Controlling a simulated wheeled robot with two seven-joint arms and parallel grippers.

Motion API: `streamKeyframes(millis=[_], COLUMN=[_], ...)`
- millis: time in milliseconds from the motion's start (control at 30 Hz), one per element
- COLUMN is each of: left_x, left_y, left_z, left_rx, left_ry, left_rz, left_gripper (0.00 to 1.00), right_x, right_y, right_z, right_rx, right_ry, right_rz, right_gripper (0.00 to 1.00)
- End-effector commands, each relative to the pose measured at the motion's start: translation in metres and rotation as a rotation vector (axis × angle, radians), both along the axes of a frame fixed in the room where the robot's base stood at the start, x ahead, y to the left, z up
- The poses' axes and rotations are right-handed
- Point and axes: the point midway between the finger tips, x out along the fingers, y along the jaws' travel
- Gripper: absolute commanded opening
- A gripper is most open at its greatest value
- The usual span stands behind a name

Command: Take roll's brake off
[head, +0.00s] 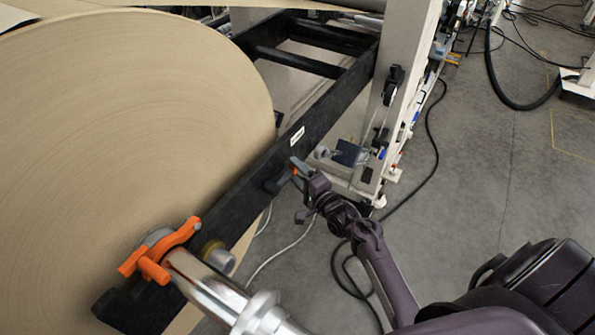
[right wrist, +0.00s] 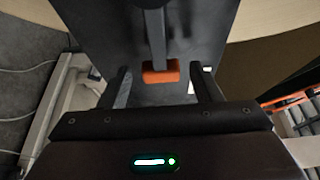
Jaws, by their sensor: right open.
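A dark brake lever with an orange end (right wrist: 160,72) is mounted on the black beam (head: 330,105) beside the roll. In the head view the lever (head: 275,186) shows small at the beam's face, partly hidden by my right gripper (head: 301,187). In the right wrist view my right gripper (right wrist: 163,88) is open, one finger on each side of the orange end, with gaps on both sides. I cannot tell how deep the end sits between the fingers. The large brown kraft roll (head: 130,120) fills the left. My left gripper is not in view.
An orange clamp (head: 155,255) sits on the shiny metal shaft (head: 205,285) at the roll's centre. A pale machine post (head: 405,70) with cables stands behind my right gripper. Cables lie on the grey floor (head: 480,170), which is otherwise open at the right.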

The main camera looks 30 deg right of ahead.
Motion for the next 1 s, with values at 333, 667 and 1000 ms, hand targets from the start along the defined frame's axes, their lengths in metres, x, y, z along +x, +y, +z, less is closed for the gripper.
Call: streamKeyframes(millis=[333, 667, 1000], left_x=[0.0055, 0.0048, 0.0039], left_y=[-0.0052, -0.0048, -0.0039], left_z=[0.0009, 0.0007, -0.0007], left_rx=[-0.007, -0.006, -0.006], left_ry=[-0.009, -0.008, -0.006], left_rz=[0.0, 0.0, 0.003], left_gripper=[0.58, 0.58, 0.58], right_x=[0.0018, 0.0015, 0.0013], right_y=[0.0001, 0.0, 0.0003], right_z=[-0.0004, -0.0007, 0.0008], right_rx=[-0.001, -0.001, -0.024], right_ry=[0.0, 0.001, -0.012], right_rz=[0.0, -0.001, 0.0], right_gripper=[0.49, 0.06, 0.0])
